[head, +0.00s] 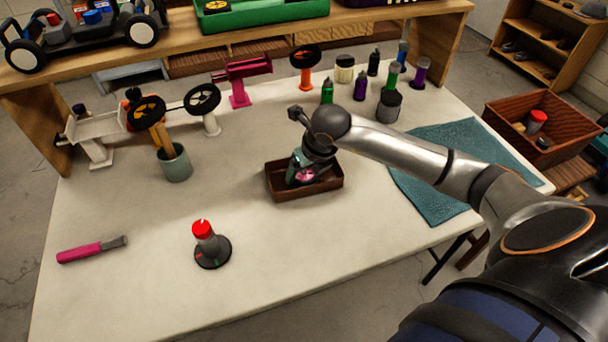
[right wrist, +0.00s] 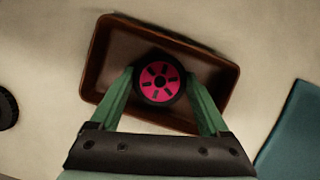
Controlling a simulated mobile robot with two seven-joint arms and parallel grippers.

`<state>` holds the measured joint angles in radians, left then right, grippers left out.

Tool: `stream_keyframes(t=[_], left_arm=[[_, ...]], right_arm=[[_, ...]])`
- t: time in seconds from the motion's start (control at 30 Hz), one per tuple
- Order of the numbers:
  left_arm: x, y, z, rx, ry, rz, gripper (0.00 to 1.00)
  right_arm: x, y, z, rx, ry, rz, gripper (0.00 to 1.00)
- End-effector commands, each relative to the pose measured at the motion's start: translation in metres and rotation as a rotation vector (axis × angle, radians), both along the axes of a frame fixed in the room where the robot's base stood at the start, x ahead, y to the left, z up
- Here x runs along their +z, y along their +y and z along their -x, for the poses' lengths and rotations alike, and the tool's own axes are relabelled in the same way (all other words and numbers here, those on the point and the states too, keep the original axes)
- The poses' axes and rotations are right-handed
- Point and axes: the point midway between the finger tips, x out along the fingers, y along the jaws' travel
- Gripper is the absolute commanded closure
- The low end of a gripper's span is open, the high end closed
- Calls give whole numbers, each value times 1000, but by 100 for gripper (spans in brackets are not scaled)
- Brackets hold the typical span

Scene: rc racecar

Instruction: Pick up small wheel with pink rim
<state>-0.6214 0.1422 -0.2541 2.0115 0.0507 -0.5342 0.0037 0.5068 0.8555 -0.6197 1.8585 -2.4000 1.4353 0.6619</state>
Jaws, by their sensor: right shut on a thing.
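The small wheel with the pink rim (right wrist: 159,82) is a black tyre around a pink spoked hub. It is inside the brown wooden tray (head: 305,190) on the table. My right gripper (head: 304,175) reaches down into the tray and is shut on the wheel, one green finger on each side of the tyre in the right wrist view (right wrist: 160,95). In the head view the wheel (head: 304,175) is mostly hidden by the gripper. I cannot tell whether it touches the tray floor. My left gripper does not show.
A red-topped part on a dark round base (head: 212,250) and a pink-handled tool (head: 92,249) lie at the front left. Several bottles stand at the back. A white car frame (head: 100,127) on stands is at the back left. A teal mat (head: 432,195) lies right.

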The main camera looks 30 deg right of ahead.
Motion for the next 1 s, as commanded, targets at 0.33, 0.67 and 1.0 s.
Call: stream_keyframes(t=[0.33,0.67,1.0], left_arm=[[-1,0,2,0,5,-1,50],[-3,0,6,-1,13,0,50],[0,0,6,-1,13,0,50]], right_arm=[[0,0,0,0,-1,0,74],[3,0,-1,0,-2,0,76],[43,2,8,3,-4,1,76]])
